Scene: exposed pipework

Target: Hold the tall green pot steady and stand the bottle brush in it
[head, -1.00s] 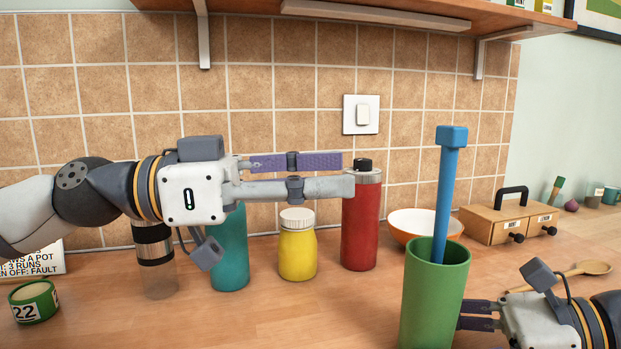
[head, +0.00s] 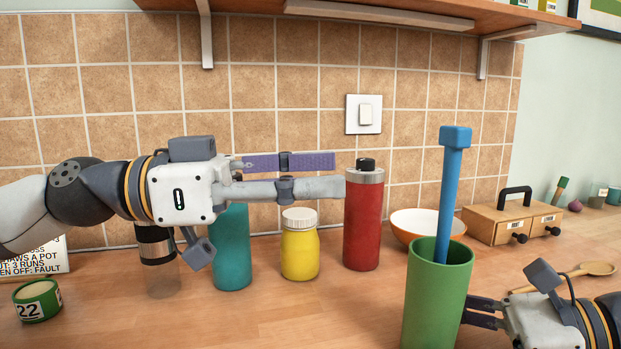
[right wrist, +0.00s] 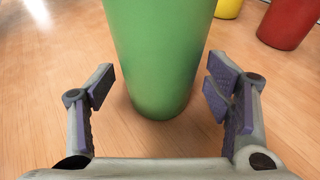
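The tall green pot (head: 436,306) stands upright on the counter at the right of the head view. In the right wrist view the pot (right wrist: 158,55) lies ahead, between the spread fingers. A blue bottle brush handle (head: 449,190) with a square end stands in the pot, tilted slightly; its lower end is hidden inside. My right gripper (head: 467,311) is open at the pot's right side, low down. Its fingers (right wrist: 158,95) show gaps to the pot on both sides. My left gripper (head: 338,174) is open and empty, pointing right above the bottles, left of the brush.
A teal bottle (head: 230,248), a yellow jar (head: 299,250) and a red bottle (head: 362,225) stand behind. An orange-white bowl (head: 408,230), a drawer box (head: 513,219) and a wooden spoon (head: 595,269) are to the right. A green tin (head: 38,302) is at left.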

